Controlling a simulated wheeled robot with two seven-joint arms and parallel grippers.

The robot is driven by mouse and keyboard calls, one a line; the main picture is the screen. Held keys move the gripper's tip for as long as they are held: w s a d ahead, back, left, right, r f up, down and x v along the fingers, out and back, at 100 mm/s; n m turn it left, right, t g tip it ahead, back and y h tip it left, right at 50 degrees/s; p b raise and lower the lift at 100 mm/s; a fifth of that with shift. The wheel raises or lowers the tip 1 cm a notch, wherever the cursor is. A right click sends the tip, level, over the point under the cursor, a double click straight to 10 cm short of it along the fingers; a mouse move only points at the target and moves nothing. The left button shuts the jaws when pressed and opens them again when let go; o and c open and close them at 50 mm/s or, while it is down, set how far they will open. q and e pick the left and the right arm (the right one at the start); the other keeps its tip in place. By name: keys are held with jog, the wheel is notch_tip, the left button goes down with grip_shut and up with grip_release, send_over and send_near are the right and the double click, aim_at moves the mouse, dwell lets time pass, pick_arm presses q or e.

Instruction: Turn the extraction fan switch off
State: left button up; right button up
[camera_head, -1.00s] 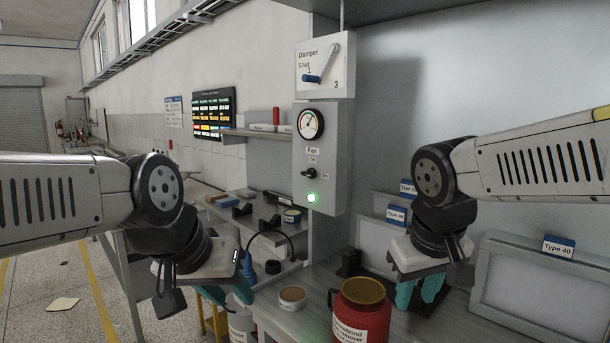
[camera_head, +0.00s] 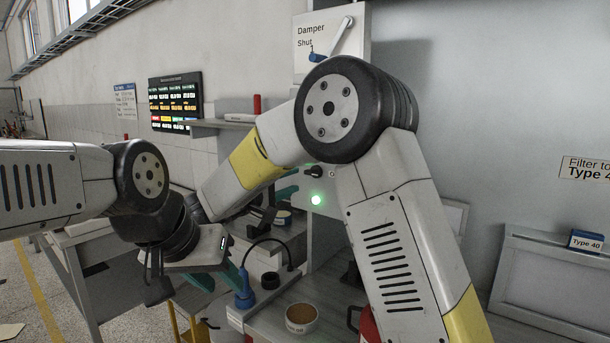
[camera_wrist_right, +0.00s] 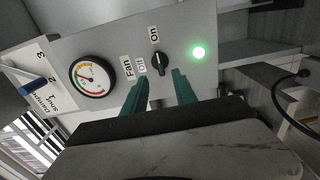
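The fan switch is a small black knob (camera_head: 313,172) on the grey control panel, partly behind my right arm in the head view. The right wrist view shows the knob (camera_wrist_right: 160,64) with its long side lined up towards the "On" label. The green lamp (camera_head: 316,199) beside it is lit; it also shows in the right wrist view (camera_wrist_right: 198,52). My right gripper (camera_wrist_right: 160,95) is open; its teal fingers are apart, on either side of the knob's line and seemingly short of it. My left gripper (camera_head: 218,277) hangs low at left, open and empty, its fingers partly hidden.
A damper lever (camera_head: 342,36) is above on the panel, and a round gauge (camera_wrist_right: 92,77) sits near the switch. A tin (camera_head: 301,318), a red container (camera_head: 368,325) and a blue-based cable stand (camera_head: 245,291) are on the bench below. A shelf (camera_head: 222,124) juts out at left.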

aim_at(311, 174)
jog(key=x, duration=0.7)
jog(key=shift+d, duration=0.15)
grip_shut()
